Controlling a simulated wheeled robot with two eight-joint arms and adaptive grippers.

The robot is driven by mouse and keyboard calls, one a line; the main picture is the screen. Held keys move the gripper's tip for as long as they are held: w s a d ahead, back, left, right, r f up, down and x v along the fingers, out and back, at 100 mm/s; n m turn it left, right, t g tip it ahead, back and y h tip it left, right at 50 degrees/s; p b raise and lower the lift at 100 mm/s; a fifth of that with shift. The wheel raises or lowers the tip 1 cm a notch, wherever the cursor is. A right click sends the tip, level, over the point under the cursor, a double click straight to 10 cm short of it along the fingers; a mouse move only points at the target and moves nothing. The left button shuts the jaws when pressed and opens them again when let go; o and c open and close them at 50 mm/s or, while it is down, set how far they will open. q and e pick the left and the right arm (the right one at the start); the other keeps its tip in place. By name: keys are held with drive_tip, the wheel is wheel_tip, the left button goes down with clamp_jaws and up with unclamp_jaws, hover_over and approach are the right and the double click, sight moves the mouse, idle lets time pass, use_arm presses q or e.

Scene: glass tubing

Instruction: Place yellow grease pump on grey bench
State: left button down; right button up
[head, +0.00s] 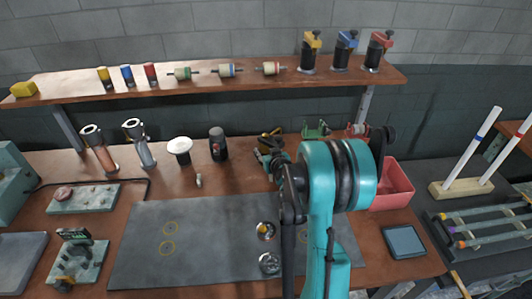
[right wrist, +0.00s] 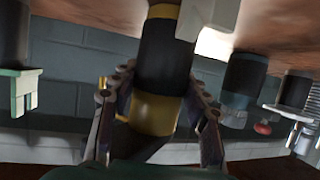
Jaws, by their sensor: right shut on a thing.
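The yellow grease pump (head: 268,136) is at the back of the brown bench, partly hidden by my right arm in the head view. In the right wrist view it is a dark cylinder with yellow bands (right wrist: 156,112). My right gripper (head: 270,158) is shut on it, with one finger on each side in the right wrist view (right wrist: 155,125). I cannot tell whether its foot touches the bench. The grey bench (head: 438,172) stands at the far right, partly covered by racks. My left gripper is not in view.
A green pump (head: 315,129) and a red one (head: 357,130) stand to the right of the held pump. A pink bin (head: 395,187) lies toward the grey bench. A wooden block (head: 462,187) with upright glass tubes and a tube rack (head: 490,237) occupy that bench. A shelf (head: 240,88) hangs above.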

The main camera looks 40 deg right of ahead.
drive_tip(key=shift+f, duration=0.1)
drive_tip(key=o, duration=1.5)
drive_tip(key=shift+o, duration=0.2)
